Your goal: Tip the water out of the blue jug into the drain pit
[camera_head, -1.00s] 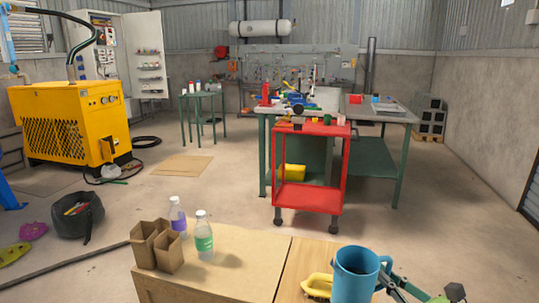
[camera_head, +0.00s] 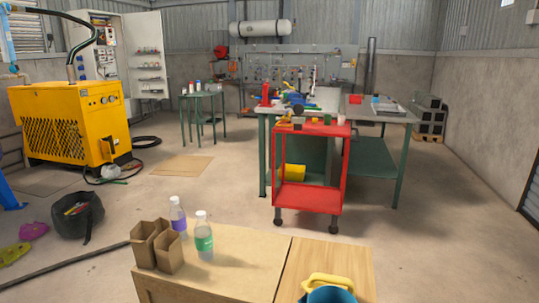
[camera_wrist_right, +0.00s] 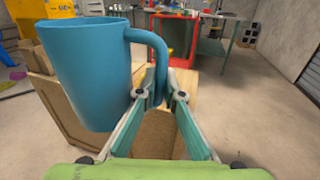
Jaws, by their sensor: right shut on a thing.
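The blue jug (camera_wrist_right: 85,75) fills the left of the right wrist view, roughly upright with its handle (camera_wrist_right: 158,52) to the right. Only its rim (camera_head: 331,294) shows at the bottom edge of the head view. My right gripper (camera_wrist_right: 164,90) is shut on the lower part of the jug's handle. The jug's inside is not visible, so I cannot tell the water in it. I cannot make out a drain pit in either view. My left gripper is not in view.
A wooden bench (camera_head: 236,256) at the front carries two paper bags (camera_head: 158,245), two bottles (camera_head: 203,237) and a yellow-handled thing (camera_head: 329,281). A red trolley (camera_head: 309,198) stands beyond it. A dark line (camera_head: 70,268) crosses the left floor. The right floor is clear.

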